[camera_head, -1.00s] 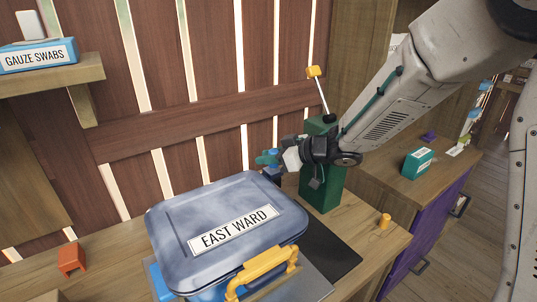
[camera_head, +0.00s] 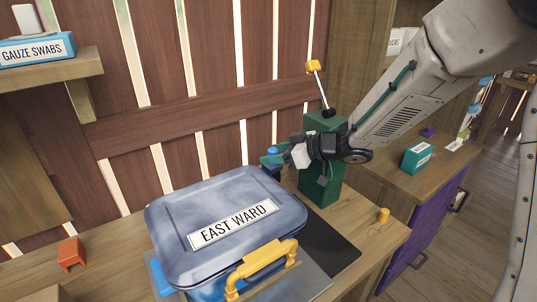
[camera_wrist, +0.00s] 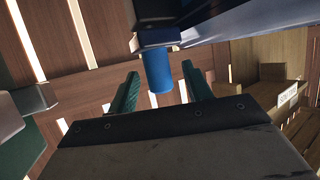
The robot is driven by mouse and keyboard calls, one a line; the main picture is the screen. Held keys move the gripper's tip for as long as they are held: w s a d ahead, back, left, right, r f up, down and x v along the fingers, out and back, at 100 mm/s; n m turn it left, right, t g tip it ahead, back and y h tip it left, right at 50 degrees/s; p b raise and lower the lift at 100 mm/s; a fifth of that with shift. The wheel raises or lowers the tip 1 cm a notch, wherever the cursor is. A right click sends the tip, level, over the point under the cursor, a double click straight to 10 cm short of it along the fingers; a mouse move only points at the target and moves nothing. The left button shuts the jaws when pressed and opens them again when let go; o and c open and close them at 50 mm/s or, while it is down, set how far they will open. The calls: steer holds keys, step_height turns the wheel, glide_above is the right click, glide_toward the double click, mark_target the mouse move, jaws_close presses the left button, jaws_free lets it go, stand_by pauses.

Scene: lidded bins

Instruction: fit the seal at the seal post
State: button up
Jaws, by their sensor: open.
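A green post (camera_head: 322,175) stands on the counter behind the bin, with a dark cap and a thin lever ending in a yellow knob (camera_head: 313,67). My gripper (camera_head: 273,158) is just left of this post, its green fingers apart. A blue cylinder (camera_wrist: 158,72) on a dark block (camera_wrist: 155,40) lies between the fingers in the wrist view, with gaps visible on both sides. The bin (camera_head: 225,221) labelled EAST WARD has its grey-blue lid on and a yellow handle (camera_head: 262,266) at its front. I cannot tell which thing is the seal.
A small yellow cylinder (camera_head: 384,215) stands at the counter's right, a faint thin loop beside it. An orange clip (camera_head: 71,254) lies at the left. A GAUZE SWABS box (camera_head: 37,48) sits on a shelf. A green box (camera_head: 416,158) stands on the right cabinet. A slatted wall is close behind.

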steer(key=v, duration=0.5)
steer(key=shift+s+d, duration=0.1)
steer(key=shift+d, duration=0.05)
